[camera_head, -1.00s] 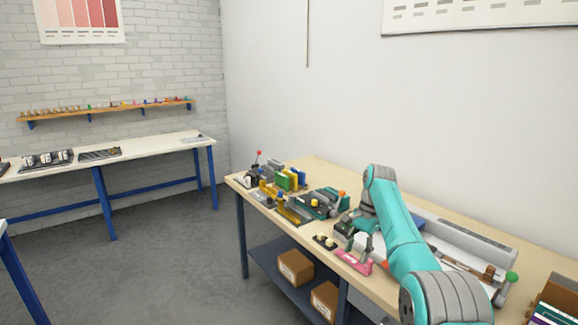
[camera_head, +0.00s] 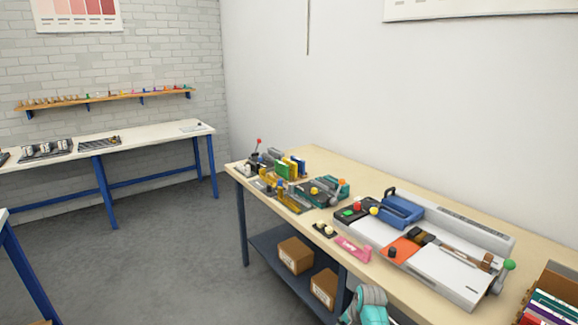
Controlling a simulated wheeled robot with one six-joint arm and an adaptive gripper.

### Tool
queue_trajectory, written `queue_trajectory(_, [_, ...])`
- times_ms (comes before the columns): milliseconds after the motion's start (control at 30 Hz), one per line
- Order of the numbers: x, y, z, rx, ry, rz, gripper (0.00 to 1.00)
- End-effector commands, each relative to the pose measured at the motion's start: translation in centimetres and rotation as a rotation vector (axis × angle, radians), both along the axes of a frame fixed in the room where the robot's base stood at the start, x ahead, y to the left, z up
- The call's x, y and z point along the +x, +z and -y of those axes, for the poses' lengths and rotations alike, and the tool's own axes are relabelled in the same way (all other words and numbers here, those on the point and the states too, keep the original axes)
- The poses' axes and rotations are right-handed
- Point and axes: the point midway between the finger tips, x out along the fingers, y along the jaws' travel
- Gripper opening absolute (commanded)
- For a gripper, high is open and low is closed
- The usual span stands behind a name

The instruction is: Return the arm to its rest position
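My arm shows only as a teal and grey link (camera_head: 368,306) at the bottom edge of the head view, in front of the wooden workbench (camera_head: 325,163). The rest of the arm is out of the picture. My gripper is not in view, so its opening and anything in it cannot be seen.
On the workbench are a white and grey machine (camera_head: 455,272) with a green knob, a pink tool (camera_head: 352,250) and several small devices. A box of books (camera_head: 553,300) stands at the right. Cardboard boxes (camera_head: 296,255) sit on the lower shelf. Grey floor (camera_head: 150,270) is open at left.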

Motion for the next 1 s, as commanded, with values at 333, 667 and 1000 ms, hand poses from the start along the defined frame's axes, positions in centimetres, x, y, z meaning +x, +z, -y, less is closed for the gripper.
queue_trajectory(333, [-9.1,-9.1,-0.3,-0.064,0.072,0.165,0.50])
queue_trajectory(667, [-19.2,-13.2,-0.4,-0.138,0.142,0.321,0.50])
queue_trajectory(1000, [-30.5,-13.0,-0.5,-0.228,0.216,0.479,0.50])
